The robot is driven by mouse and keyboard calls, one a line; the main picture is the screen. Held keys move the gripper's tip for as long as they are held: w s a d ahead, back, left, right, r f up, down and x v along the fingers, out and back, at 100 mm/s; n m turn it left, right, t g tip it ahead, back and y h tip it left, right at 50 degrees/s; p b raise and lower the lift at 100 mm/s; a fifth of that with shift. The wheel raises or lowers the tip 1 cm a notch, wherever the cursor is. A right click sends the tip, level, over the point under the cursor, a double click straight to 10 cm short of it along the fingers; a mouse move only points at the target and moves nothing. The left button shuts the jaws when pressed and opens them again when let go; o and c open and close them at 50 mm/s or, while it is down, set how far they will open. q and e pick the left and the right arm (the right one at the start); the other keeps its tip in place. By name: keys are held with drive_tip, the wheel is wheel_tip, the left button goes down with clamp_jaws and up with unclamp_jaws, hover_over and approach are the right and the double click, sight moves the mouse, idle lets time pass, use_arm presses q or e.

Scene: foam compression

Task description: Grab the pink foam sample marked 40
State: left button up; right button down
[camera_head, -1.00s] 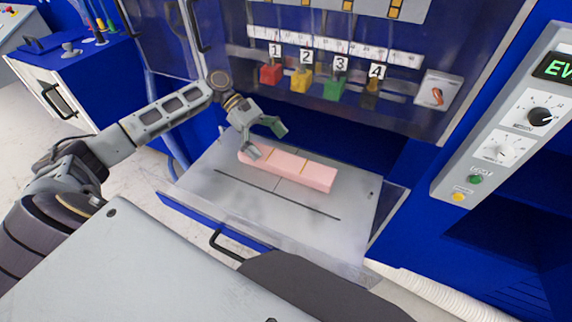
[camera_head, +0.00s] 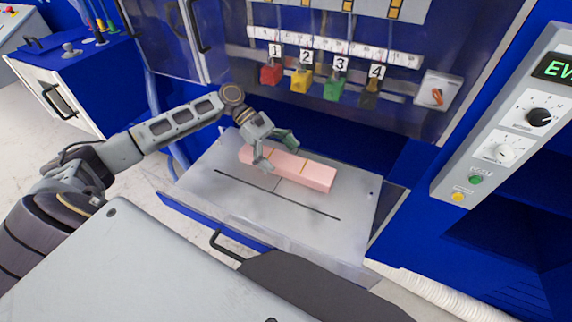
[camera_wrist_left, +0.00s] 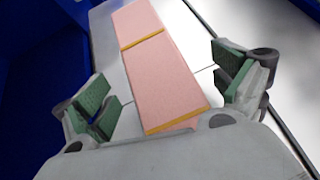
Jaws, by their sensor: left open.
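The pink foam sample (camera_head: 313,174) is a long block with thin yellow bands across it, lying on the grey metal plate of the blue machine. No mark 40 is readable on it. My left gripper (camera_head: 276,154) is open above the left-middle part of the block, one finger on the near side and one on the far side. In the left wrist view the foam (camera_wrist_left: 160,80) runs between the spread green-padded fingers (camera_wrist_left: 160,92), with a gap on each side. The block's near end is hidden by the gripper body there. My right gripper is not seen.
The grey plate (camera_head: 230,200) has free room in front of the foam. Numbered coloured blocks 1 to 4 (camera_head: 333,89) hang behind it. A control panel (camera_head: 497,130) with knobs stands at right. A dark handle (camera_head: 225,245) is at the front edge.

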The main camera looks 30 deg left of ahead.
use_arm(q)
drive_tip(key=shift+d+f, duration=0.2)
drive_tip(key=shift+d, duration=0.05)
drive_tip(key=c, duration=1)
drive_tip(key=shift+c, duration=0.4)
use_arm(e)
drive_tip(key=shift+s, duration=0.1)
use_arm(q)
drive_tip(key=shift+r, duration=0.1)
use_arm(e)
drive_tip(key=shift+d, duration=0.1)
